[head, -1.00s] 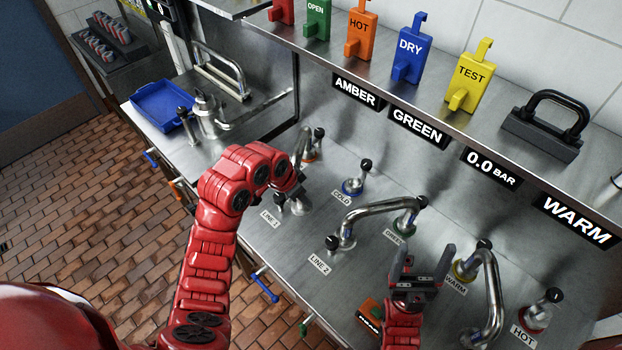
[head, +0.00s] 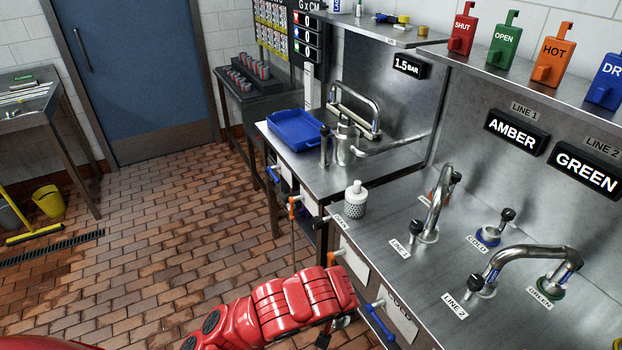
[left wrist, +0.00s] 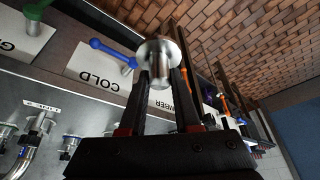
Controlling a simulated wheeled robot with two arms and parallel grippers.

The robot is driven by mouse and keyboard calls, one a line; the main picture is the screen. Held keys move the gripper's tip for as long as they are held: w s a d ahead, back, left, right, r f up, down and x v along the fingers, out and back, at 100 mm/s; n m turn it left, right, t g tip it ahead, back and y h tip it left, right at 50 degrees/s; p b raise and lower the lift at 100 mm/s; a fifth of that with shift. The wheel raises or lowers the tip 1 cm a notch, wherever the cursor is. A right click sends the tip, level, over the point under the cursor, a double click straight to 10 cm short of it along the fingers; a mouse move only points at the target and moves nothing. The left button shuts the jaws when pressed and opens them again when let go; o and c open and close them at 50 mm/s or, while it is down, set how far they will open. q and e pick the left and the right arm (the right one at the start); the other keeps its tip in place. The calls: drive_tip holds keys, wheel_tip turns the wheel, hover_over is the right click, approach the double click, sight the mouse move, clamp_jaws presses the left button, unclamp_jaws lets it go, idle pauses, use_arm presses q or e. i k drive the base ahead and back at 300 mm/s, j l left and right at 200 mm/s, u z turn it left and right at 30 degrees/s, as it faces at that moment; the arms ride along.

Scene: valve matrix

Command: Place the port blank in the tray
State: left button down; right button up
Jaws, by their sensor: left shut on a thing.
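My left gripper (left wrist: 160,105) is shut on the port blank (left wrist: 158,60), a silvery metal plug with a round flange, held at the fingertips in the left wrist view. In the head view my left arm reaches in from below, and its gripper (head: 328,336) is low in front of the counter's front edge, partly hidden by the arm. The port blank cannot be made out clearly there. The blue tray (head: 297,131) lies on the far end of the counter, beyond and above the gripper, and looks empty. My right gripper is out of view.
A white-capped perforated canister (head: 355,201) stands near the counter's front edge. Bent pipes (head: 437,205) and a tap (head: 343,140) rise from the steel top. Blue (head: 379,322) and orange handles stick out of the front panel.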

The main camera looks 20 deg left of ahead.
sight(292, 126)
drive_tip(key=i+j, duration=0.2)
drive_tip(key=j, duration=0.15)
drive_tip(key=i+j, duration=0.2)
drive_tip(key=j, duration=0.15)
drive_tip(key=i+j+z, duration=0.1)
drive_tip(key=j, duration=0.25)
drive_tip(key=i+j, duration=0.5)
drive_tip(key=j, duration=0.2)
drive_tip(key=i+j+z, duration=0.1)
drive_tip(key=j, duration=0.25)
drive_tip(key=i, duration=0.05)
